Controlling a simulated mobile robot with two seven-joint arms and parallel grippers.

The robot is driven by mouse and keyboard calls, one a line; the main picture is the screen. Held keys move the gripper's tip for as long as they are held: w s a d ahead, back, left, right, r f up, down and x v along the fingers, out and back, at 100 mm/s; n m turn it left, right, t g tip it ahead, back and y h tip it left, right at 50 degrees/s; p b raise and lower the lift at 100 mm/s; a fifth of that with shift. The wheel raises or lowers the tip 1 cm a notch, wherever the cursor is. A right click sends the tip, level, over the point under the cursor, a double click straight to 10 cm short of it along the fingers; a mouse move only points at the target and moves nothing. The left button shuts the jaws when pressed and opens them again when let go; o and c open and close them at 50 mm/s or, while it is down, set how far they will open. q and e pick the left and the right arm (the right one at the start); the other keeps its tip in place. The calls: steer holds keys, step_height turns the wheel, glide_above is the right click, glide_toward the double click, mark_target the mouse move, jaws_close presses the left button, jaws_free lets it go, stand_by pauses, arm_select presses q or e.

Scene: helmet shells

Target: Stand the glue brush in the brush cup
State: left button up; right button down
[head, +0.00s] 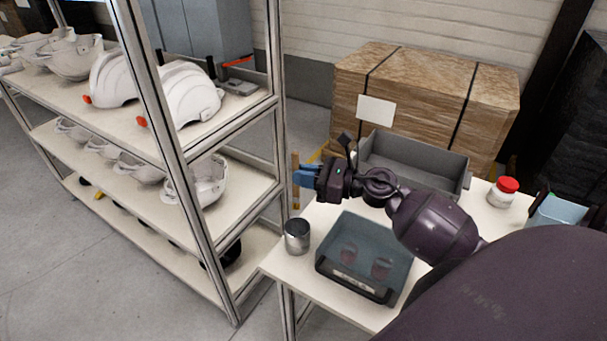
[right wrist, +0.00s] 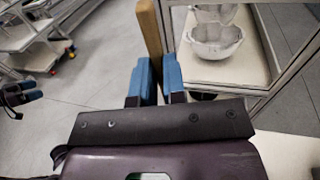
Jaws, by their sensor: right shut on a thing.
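My right gripper (head: 299,178) is shut on the glue brush, a light wooden stick (head: 295,163) that stands roughly upright between the blue fingers. The brush also shows in the right wrist view (right wrist: 149,38), gripped between the fingers (right wrist: 155,82); I cannot make out its bristles. The brush cup (head: 297,235), a grey metal cylinder, stands on the near left corner of the table. The brush is above the cup and apart from it. My left gripper (right wrist: 20,94) shows small at the left edge of the right wrist view; I cannot tell its opening.
A dark tray with a clear blue-grey top (head: 364,257) sits right of the cup on the white table (head: 341,310). A grey bin (head: 420,165) and a red-lidded jar (head: 503,191) stand farther back. A helmet rack (head: 205,150) stands close on the left.

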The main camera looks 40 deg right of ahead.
mark_target(299, 191)
steer(key=shift+f+b, duration=1.9)
steer(key=shift+f, duration=0.55)
arm_select(q)
step_height(299, 191, down, 9)
steer(key=s+b, duration=0.1)
steer(key=b, duration=0.3)
steer(key=shift+s+f+g, duration=0.15)
steer(key=shift+g, duration=0.25)
arm_select(e)
steer(key=shift+f, duration=2.25)
steer(key=shift+f, duration=0.1)
